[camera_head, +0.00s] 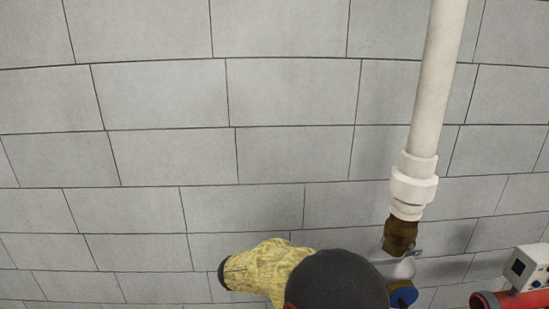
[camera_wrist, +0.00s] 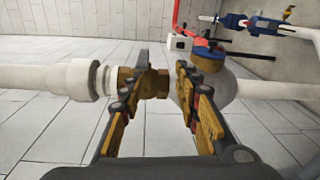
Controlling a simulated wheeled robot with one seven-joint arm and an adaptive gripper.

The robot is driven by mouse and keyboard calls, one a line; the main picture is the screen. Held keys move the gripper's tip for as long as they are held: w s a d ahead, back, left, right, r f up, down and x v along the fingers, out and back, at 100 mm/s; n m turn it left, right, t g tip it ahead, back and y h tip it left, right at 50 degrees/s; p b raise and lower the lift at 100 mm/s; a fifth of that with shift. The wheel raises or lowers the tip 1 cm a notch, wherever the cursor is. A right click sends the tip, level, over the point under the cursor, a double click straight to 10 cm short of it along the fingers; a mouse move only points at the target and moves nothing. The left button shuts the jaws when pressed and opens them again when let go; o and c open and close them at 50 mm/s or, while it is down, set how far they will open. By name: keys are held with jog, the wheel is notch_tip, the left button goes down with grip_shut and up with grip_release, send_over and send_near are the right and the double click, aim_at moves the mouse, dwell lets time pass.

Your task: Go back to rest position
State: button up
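My gripper (camera_wrist: 162,84) shows in the wrist view with its two yellow-padded fingers spread apart. A brass fitting (camera_wrist: 153,83) on a white pipe (camera_wrist: 40,78) appears between the fingertips. I cannot tell whether the fingers touch it. In the head view, my yellow and black arm covers the bottom middle, left of the same brass fitting (camera_head: 400,234), and the fingers are hidden there.
The white pipe (camera_head: 436,95) runs up the block wall (camera_head: 290,90). A blue-topped part (camera_head: 404,297) sits below the brass fitting. A red pipe (camera_head: 510,300) and a white control box (camera_head: 528,267) are at lower right. The wall at left is clear.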

jog(key=s+a+f+n+g+y+b, duration=0.2)
jog(key=s+f+n+y, duration=0.1)
jog(key=s+f+y, duration=0.85)
jog(key=s+r+m+t+y+b, duration=0.4)
jog(key=s+t+b, duration=0.3)
jog(key=s, duration=0.4)
jog(key=shift+d+r+m+y, duration=0.15)
jog(key=shift+d+m+y, duration=0.3)
jog(key=shift+y, duration=0.4)
